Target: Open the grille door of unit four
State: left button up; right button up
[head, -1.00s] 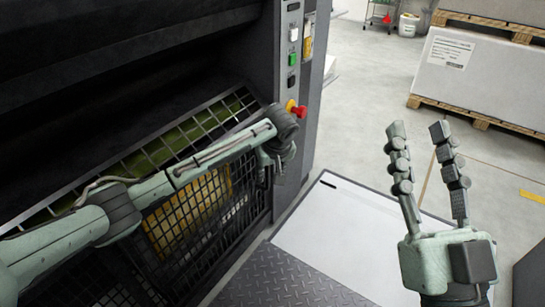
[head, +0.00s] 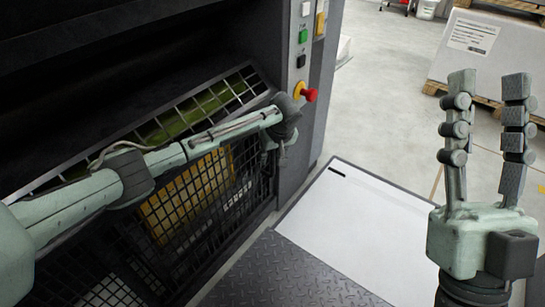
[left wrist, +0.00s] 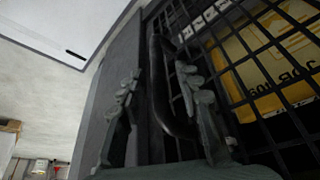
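The grille door (head: 130,262) is a dark wire mesh low on the press unit, with a yellow panel behind it; it looks closed. It also shows in the left wrist view (left wrist: 222,62). A black bar handle (left wrist: 160,88) stands out from the door's edge. My left gripper (left wrist: 158,73) is open, one finger on each side of the handle, with gaps visible. In the head view my left gripper (head: 272,142) is partly hidden by its own wrist. My right gripper (head: 489,84) is open, empty and raised at the right, away from the unit.
A dark side post (head: 300,145) beside the door carries buttons and a red knob (head: 310,95) just above my left wrist. A white platform (head: 340,215) and a tread plate (head: 275,275) lie in front. A wrapped pallet load (head: 475,55) stands at the back right.

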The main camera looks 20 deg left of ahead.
pick_arm(q)
grip_shut()
dwell(0.5)
